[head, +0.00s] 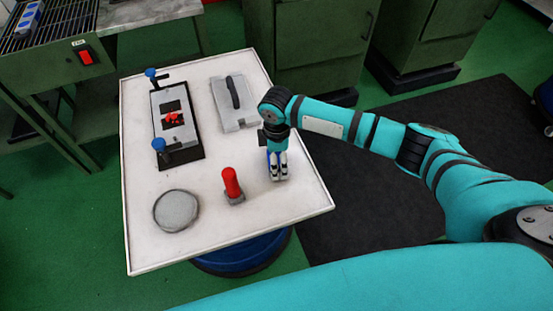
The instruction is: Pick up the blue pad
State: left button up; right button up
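A small blue and pale block (28,18), possibly the blue pad, lies on the dark grille at the far top left, well away from my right gripper. My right gripper (278,177) points down over the right part of the white table, to the right of a red-handled tool (232,185). Blue and whitish parts show at its fingers. I cannot tell whether these are the fingers themselves or something held, nor whether the fingers touch the table. My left gripper is not in view.
The white table (150,236) also bears a mould with blue knobs and red pieces (173,119), a grey plate with a dark handle (233,101) and a round grey lid (176,210). Green cabinets (322,35) stand behind. The table's front strip is clear.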

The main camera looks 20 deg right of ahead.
jog(key=c, duration=0.9)
jog(key=shift+r, duration=0.15)
jog(key=shift+w+r, duration=0.1)
jog(key=shift+r, duration=0.45)
notch_tip(320, 180, up, 2)
jog(key=shift+r, duration=0.15)
jog(key=s+a, duration=0.2)
jog(key=s, duration=0.3)
jog(key=s+a+r, duration=0.1)
jog(key=s+a, duration=0.1)
jog(key=s, duration=0.2)
jog(key=s+a+b, duration=0.1)
jog(key=s+a, duration=0.2)
jog(key=s, duration=0.2)
jog(key=shift+s+r, duration=0.2)
jog(key=shift+s, duration=0.1)
